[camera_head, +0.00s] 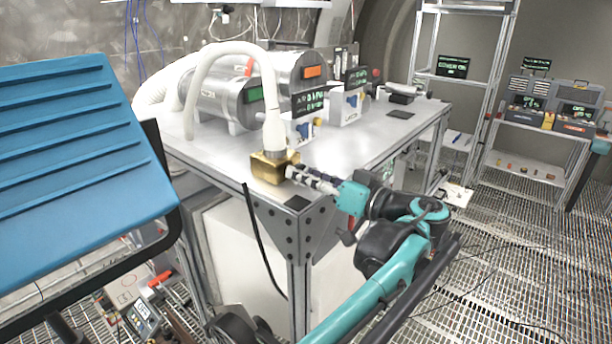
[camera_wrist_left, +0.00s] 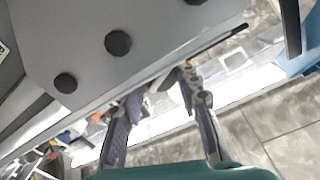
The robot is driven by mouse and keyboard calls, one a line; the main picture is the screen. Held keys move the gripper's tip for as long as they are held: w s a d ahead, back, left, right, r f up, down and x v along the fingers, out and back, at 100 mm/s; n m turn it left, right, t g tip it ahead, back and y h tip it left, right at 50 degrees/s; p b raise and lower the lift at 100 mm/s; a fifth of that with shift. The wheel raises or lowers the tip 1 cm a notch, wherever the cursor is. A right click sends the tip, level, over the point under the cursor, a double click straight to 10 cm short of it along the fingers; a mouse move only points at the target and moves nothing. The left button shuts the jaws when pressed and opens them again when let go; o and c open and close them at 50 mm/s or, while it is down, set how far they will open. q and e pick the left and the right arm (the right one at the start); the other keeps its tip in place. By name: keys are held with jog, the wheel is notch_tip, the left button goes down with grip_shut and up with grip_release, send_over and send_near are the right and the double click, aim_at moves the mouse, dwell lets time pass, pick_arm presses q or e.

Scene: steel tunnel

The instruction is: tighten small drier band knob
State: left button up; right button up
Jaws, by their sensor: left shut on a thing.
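A brass block (camera_head: 268,168) sits at the near corner of the steel bench, with a white corrugated hose (camera_head: 273,130) rising from its top. My left gripper (camera_head: 296,173) is at the block's right side. Its fingers are shut on a small part there, apparently the knob, which the fingers hide. In the left wrist view the two fingers (camera_wrist_left: 160,95) stand apart under the bench's bolted corner plate (camera_wrist_left: 90,45); what lies between their tips is unclear. Two steel cylinders, a nearer one (camera_head: 222,104) and a farther one (camera_head: 290,68), lie on the bench. My right gripper is out of view.
A blue ribbed panel (camera_head: 75,150) fills the left. A black cable (camera_head: 258,240) hangs down the bench front. Shelving (camera_head: 530,165) stands at the right over a grated floor.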

pick_arm(q)
jog(key=o, duration=1.2)
jog(key=shift+c, duration=0.2)
jog(key=v, duration=1.2)
